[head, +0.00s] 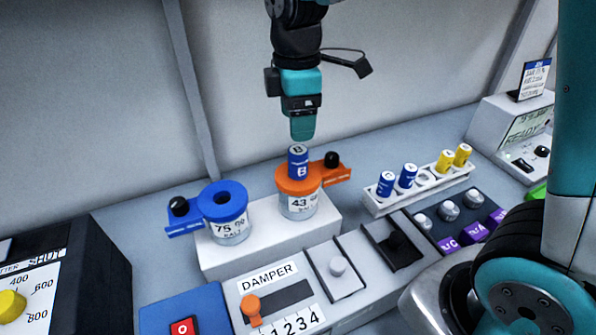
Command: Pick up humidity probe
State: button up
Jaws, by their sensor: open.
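A blue cylinder marked B (298,163), which looks like a humidity probe, stands upright in the orange-topped jar (300,205) labelled 43 and SALT. My gripper (303,132) hangs pointing down just above this cylinder, with a small gap between them. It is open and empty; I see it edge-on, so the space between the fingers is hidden. More blue cylinders (386,183) and yellow cylinders (444,161) stand in the white rack (405,204) to the right. A blue-topped jar (222,198) labelled 75 has an empty-looking hole in its top.
Both jars stand on a white block (265,245). A DAMPER panel (275,290) with an orange slider lies in front. A dark panel with knobs (448,211) and a READY instrument (515,125) stand at right. A dark box (90,285) is at left. The wall is close behind.

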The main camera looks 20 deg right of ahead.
aim_at(298, 150)
notch_tip(298, 150, down, 4)
jog(key=shift+r, duration=0.15)
jog(key=shift+s+f+p, duration=0.2)
jog(key=shift+f+p, duration=0.3)
jog(key=shift+f, duration=0.85)
jog(key=shift+s+f+p, duration=0.15)
jog(key=shift+f+p, duration=0.35)
jog(key=shift+f, duration=0.85)
jog(key=c, duration=1)
jog(key=shift+c, duration=0.2)
jog(key=shift+r, duration=0.1)
notch_tip(298, 150, up, 20)
jog(key=b, duration=0.2)
